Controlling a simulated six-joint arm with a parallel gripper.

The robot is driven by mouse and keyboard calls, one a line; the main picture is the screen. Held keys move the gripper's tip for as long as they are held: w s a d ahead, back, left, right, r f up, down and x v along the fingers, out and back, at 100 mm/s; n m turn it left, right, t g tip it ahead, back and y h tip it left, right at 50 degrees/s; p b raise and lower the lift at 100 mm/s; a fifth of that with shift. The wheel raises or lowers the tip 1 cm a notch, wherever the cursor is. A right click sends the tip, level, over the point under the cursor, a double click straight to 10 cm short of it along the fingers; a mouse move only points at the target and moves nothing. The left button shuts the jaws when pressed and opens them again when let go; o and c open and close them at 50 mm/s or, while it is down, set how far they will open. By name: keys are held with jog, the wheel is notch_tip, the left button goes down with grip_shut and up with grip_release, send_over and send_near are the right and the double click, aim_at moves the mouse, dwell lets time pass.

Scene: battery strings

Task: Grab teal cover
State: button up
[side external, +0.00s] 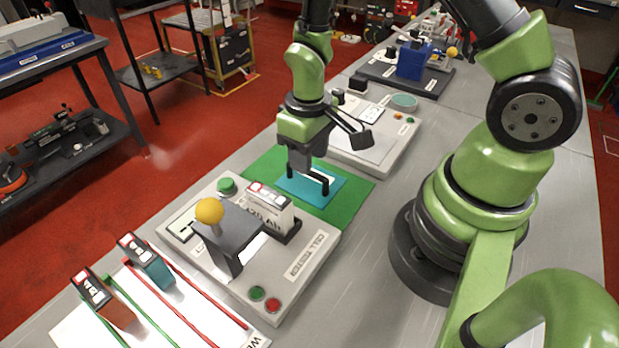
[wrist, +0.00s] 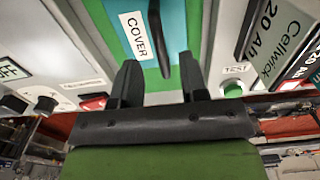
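The teal cover (side external: 304,189) lies flat on a green mat (side external: 344,200) in the middle of the bench. It has a black arched handle (side external: 325,185) and a white label reading COVER, which is clear in the wrist view (wrist: 137,36). My gripper (side external: 300,163) points down just over the handle. In the wrist view, my two fingers (wrist: 159,66) stand apart, with the near end of the handle (wrist: 163,50) lined up between them. They are not closed on it. Whether the tips reach down beside the handle is hard to tell.
The cell tester (side external: 300,265) stands close in front of the mat, with a cell (side external: 268,207) and a yellow knob (side external: 209,211). Another grey panel (side external: 388,150) stands behind. A white board (side external: 160,310) with cells and rods lies at the front. Bare bench lies to the right.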

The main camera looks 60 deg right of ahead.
notch_tip(320, 180, down, 4)
jog(key=shift+w+f, duration=0.15)
jog(key=shift+f, duration=0.05)
grip_shut()
jog(key=shift+r, duration=0.15)
